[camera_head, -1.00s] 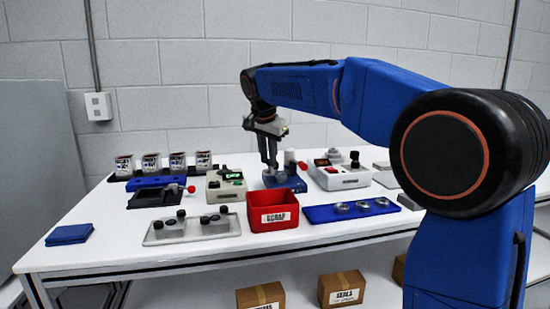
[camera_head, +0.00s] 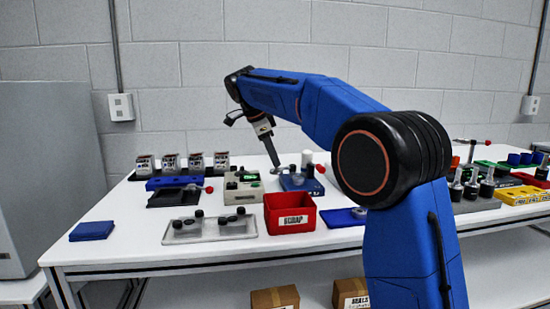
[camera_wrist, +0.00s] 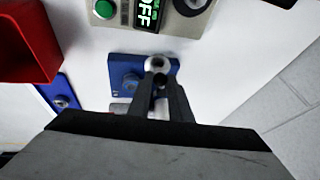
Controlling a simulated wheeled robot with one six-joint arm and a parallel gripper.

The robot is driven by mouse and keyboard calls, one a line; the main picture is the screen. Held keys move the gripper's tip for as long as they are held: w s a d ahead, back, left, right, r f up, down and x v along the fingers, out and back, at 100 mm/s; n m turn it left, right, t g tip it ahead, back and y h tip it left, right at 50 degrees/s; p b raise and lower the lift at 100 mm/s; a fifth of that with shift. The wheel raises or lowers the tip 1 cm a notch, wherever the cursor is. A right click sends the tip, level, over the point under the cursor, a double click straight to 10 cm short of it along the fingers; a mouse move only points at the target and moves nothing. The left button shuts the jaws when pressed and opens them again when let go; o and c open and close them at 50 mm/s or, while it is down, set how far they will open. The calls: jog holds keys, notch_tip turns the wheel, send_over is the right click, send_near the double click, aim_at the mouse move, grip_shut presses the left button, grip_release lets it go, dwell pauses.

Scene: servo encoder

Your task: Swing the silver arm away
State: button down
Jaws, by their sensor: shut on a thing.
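A blue fixture (camera_head: 303,184) stands on the table behind the red bin, with a red knob on its right side. It also shows in the wrist view (camera_wrist: 118,68). My gripper (camera_head: 277,170) reaches down at a tilt to the left edge of this fixture. In the wrist view, my gripper's fingertips (camera_wrist: 160,78) are close together at a round silver end, which looks like part of the silver arm (camera_wrist: 157,63), over the fixture. The fingers hide most of the silver arm, so its direction is hard to tell.
A beige box with a green display (camera_head: 243,188) stands just left of the fixture. The red bin (camera_head: 290,213) is in front. A grey tray with black knobs (camera_head: 210,227) lies front left. A white cylinder (camera_head: 307,158) stands close behind the fixture.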

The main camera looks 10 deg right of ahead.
jog(key=shift+w, duration=0.1)
dwell(0.4)
jog(key=c, duration=1.6)
grip_release()
